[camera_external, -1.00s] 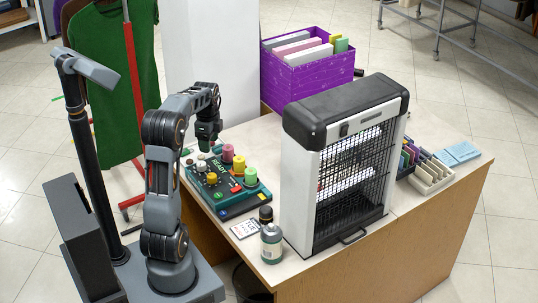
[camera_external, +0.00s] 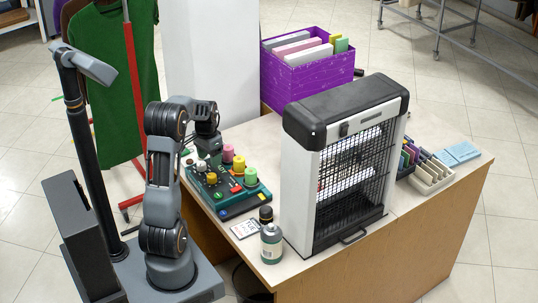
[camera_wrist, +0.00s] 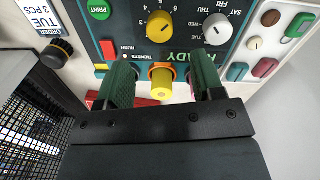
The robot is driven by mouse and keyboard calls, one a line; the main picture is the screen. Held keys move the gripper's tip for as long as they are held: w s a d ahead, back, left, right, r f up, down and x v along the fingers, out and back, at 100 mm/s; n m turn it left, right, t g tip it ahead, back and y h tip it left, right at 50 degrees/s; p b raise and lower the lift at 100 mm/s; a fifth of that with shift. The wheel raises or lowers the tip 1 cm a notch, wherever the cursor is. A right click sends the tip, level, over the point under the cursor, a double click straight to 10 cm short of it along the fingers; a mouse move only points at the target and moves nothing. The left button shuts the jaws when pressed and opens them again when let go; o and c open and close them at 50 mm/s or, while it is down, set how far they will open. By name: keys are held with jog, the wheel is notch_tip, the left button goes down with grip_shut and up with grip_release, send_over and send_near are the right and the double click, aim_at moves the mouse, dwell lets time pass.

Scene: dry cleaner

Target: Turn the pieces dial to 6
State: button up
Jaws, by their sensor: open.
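The dark green control panel (camera_external: 235,193) lies on the counter. In the wrist view, a yellow dial (camera_wrist: 159,25) with numbers around it, 3 to 6 among them, sits just beyond my fingertips. Its exact setting is hard to tell. My gripper (camera_wrist: 161,66) is open, its two green fingers apart. A shorter yellow cylinder (camera_wrist: 161,84) with an orange surround shows between the fingers; no contact is visible. A grey-white dial (camera_wrist: 217,29) marked with weekdays is to the right of the yellow dial. In the external view, my gripper hangs over the panel's far left part, its fingertips not clear.
A green PRINT button (camera_wrist: 99,9) is left of the dial. An order card (camera_wrist: 43,15) reads TUE, 3 PCS, beside a dark bottle (camera_wrist: 56,53). The caged lamp unit (camera_external: 345,165) stands right of the panel. A green-grey bottle (camera_external: 271,243) stands at the counter's front edge.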

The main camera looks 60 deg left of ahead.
aim_at(211, 175)
notch_tip(211, 175, down, 8)
jog(key=shift+d+r, duration=0.1)
dwell(0.4)
jog(key=c, duration=0.9)
jog(key=shift+n, duration=0.5)
jog(key=shift+c, duration=0.2)
jog(key=o, duration=0.9)
jog(key=shift+o, duration=0.2)
notch_tip(211, 175, up, 14)
jog(key=shift+a, duration=0.25)
